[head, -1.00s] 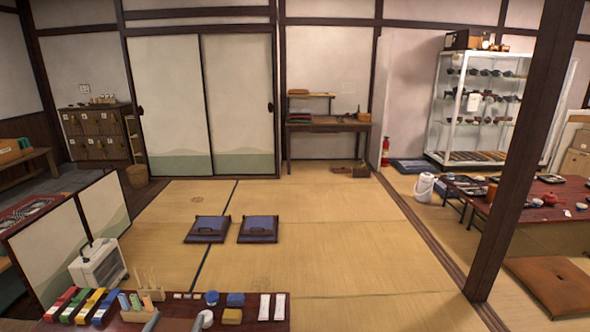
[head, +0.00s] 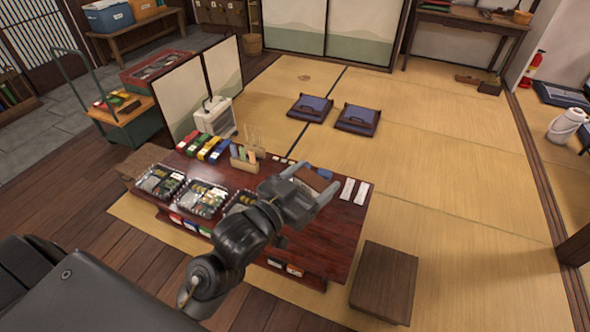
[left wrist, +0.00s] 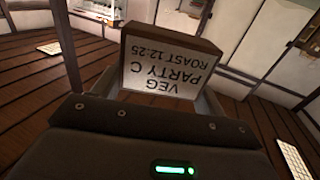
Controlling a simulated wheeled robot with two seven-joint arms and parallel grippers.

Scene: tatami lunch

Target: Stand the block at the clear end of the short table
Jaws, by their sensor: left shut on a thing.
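My left gripper (head: 315,190) is shut on the block (head: 313,179), a brown wooden block over the low dark red table (head: 335,245). In the left wrist view the block (left wrist: 168,65) sits between the fingers. Its white label reads "VEG PARTY C ROAST 12:25", upside down in that picture. Whether the block touches the table cannot be told. The front right part of the tabletop is bare. My right gripper is not in view.
Colored boxes (head: 203,147), a holder with sticks (head: 244,157) and white packets (head: 354,191) line the table's back edge. A brown wooden block-like seat (head: 385,283) stands right of the table.

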